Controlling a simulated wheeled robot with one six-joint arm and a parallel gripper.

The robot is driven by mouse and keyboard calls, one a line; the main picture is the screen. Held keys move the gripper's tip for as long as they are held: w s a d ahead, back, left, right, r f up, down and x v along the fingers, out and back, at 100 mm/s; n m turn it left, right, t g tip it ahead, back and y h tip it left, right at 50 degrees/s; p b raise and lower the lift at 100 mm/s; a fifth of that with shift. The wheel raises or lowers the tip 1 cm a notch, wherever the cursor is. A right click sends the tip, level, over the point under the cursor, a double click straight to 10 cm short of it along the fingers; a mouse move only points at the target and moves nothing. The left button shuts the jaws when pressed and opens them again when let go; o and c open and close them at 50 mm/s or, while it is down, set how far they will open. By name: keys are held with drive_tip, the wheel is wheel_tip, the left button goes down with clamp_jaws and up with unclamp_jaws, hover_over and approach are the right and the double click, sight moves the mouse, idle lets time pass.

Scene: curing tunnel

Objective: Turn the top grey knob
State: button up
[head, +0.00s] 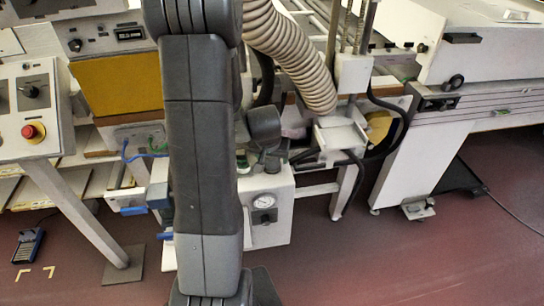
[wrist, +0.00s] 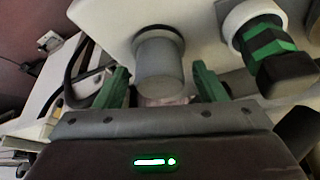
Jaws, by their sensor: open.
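A grey cylindrical knob (wrist: 160,70) sticks out from a pale panel in the wrist view. My gripper (wrist: 163,78) is open, with one green finger on each side of the knob. A gap shows between the knob and each finger in this view. I cannot tell how far the fingers reach along the knob. In the head view my arm covers much of the middle, and I cannot make out the knob or the fingers for certain there.
A green and black fitting (wrist: 272,48) in a white collar juts out right of the knob, close to the right finger. In the head view, a white box with a round gauge (head: 264,202) stands low, and a ribbed hose (head: 292,58) hangs above. Reddish floor (head: 330,270) is open in front.

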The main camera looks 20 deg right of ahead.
drive_tip(key=c, duration=1)
drive_tip(key=shift+o, duration=0.2)
drive_tip(key=b, duration=0.3)
drive_tip(key=shift+f+m, duration=0.3)
drive_tip(key=shift+b, duration=0.8)
drive_tip(key=shift+m+h+b, duration=0.3)
drive_tip(key=shift+m+b, duration=0.2)
drive_tip(key=shift+b, duration=0.45)
drive_tip(key=shift+r+m+b, duration=0.25)
drive_tip(key=shift+m+b, duration=0.05)
drive_tip(key=shift+b, duration=0.2)
drive_tip(key=shift+r+g, duration=0.1)
drive_tip(key=shift+g, duration=0.2)
drive_tip(key=o, duration=1)
drive_tip(key=shift+c, duration=0.2)
drive_tip(key=p+v, duration=0.1)
drive_tip(key=v, duration=1.2)
drive_tip(key=shift+r, duration=0.3)
